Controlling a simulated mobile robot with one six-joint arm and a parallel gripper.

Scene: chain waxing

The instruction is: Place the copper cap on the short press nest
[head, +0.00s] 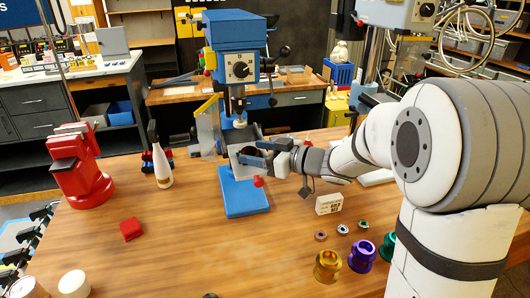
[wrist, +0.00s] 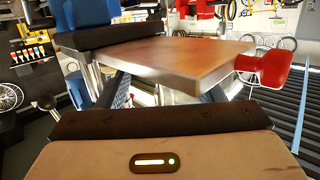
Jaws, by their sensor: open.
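A small copper-coloured ring (head: 320,236) lies on the bench at front right and may be the copper cap. I cannot single out the short press nest.
Gold (head: 327,266), purple (head: 361,256) and green (head: 387,247) cups stand at front right, near a white box (head: 329,204). A red knob (head: 258,182) juts near my gripper, also in the wrist view (wrist: 264,67). The bench's (head: 190,240) left-centre is mostly clear around a red block (head: 131,229).

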